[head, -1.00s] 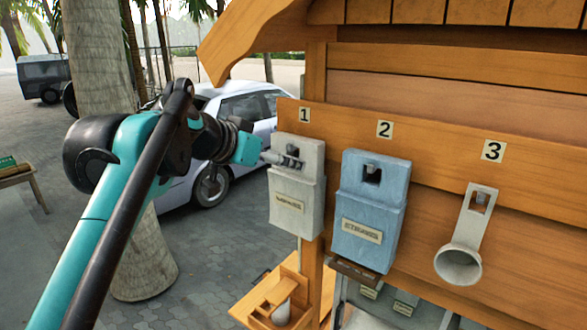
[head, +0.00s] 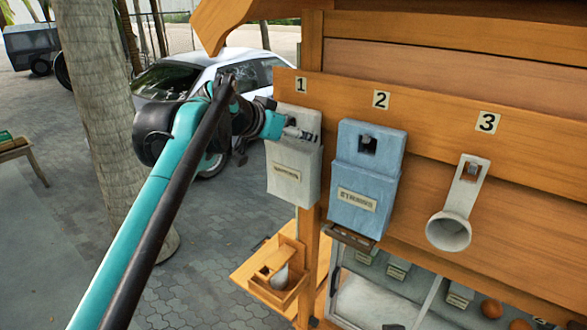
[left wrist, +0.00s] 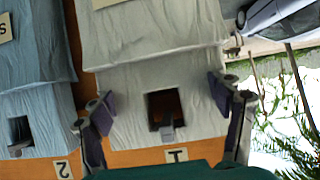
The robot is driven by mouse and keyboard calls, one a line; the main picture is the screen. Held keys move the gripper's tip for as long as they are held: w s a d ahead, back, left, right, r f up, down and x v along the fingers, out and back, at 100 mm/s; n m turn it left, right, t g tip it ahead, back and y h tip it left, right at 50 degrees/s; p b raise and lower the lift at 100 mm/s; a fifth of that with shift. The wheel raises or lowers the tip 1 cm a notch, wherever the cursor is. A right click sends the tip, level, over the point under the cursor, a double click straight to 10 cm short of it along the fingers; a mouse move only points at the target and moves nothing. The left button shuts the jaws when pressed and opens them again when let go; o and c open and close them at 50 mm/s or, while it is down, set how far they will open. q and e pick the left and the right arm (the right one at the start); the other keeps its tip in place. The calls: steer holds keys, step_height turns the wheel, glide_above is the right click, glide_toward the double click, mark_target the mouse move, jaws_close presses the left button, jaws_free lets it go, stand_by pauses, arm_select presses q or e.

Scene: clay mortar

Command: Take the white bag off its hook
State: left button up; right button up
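The white bag (head: 294,165) hangs flat on its hook under the number 1 on the wooden board. In the left wrist view the white bag (left wrist: 150,45) appears upside down, with the hook in the square hole of its narrow top. My left gripper (head: 303,134) is at this top part in the head view. In the left wrist view my left gripper (left wrist: 160,104) is open, one finger at each side edge of the bag's top, with the hole between them. I cannot tell whether the pads touch the cloth. My right gripper is not in view.
A blue bag (head: 366,180) hangs close by under number 2. It also shows in the left wrist view (left wrist: 35,60). A grey scoop (head: 450,230) hangs under number 3. A small wooden box (head: 285,275) and a glass-fronted case (head: 395,290) sit below.

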arm_select(q)
steer(key=c, duration=0.9)
steer(key=shift+o, duration=0.2)
steer(key=shift+r, duration=0.1)
steer(key=shift+r, duration=0.55)
steer(key=s+a+b, duration=0.2)
steer(key=s+a, duration=0.3)
steer(key=s, duration=0.1)
step_height(320, 180, up, 14)
steer(key=p, duration=0.2)
steer(key=shift+s+d, duration=0.15)
steer(key=shift+s, duration=0.05)
steer(key=shift+f, duration=0.15)
